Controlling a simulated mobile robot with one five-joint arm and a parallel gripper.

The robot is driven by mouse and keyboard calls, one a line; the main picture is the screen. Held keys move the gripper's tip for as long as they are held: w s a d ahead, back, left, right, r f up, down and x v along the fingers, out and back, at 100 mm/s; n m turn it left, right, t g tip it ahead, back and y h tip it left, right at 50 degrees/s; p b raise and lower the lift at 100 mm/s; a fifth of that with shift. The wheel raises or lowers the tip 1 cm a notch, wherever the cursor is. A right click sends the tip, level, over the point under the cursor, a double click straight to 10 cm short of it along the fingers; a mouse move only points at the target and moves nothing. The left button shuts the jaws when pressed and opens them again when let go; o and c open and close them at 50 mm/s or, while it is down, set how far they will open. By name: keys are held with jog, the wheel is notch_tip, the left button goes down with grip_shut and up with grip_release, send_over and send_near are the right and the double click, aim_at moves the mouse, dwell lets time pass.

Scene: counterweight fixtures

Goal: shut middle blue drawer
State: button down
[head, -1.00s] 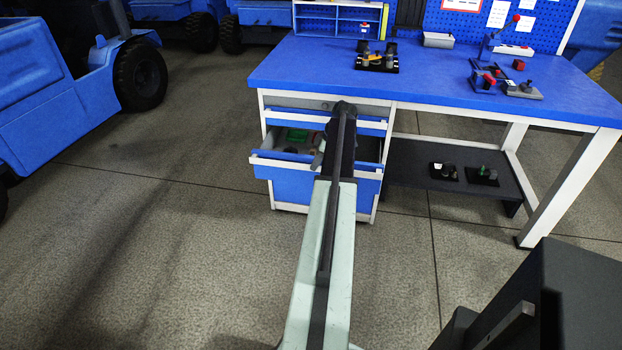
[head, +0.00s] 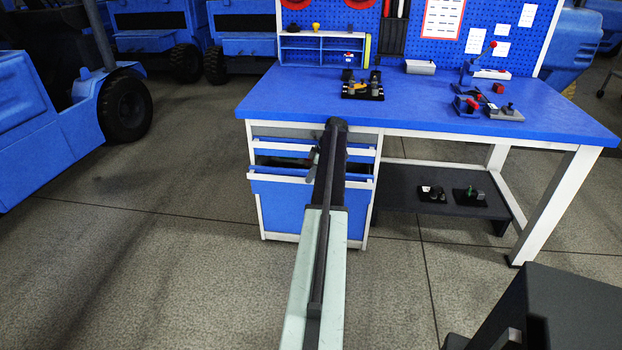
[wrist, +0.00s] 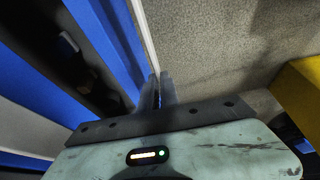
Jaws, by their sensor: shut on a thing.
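The middle blue drawer (head: 272,176) of the bench cabinet stands partly open in the head view, with a dark gap above its front. The wrist view shows its blue front panel with a white edge (wrist: 118,38), and its dark interior to the left. My gripper (wrist: 160,90) is shut on the drawer's front edge. In the head view my arm covers the right part of the drawer and mostly hides the gripper. Items inside the drawer are dark and hard to make out.
The blue workbench top (head: 300,108) overhangs the cabinet and carries a black fixture (head: 362,92) near its middle. A dark lower shelf (head: 440,200) with small fixtures is to the right. A blue vehicle (head: 45,135) stands at left. The floor before the cabinet is clear.

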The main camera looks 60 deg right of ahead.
jog(key=c, duration=1.6)
grip_release()
jog(key=shift+r, duration=0.1)
jog(key=p+v, duration=0.7)
jog(key=shift+s+r, duration=0.1)
jog(key=shift+r, duration=0.3)
jog(key=shift+f, duration=0.15)
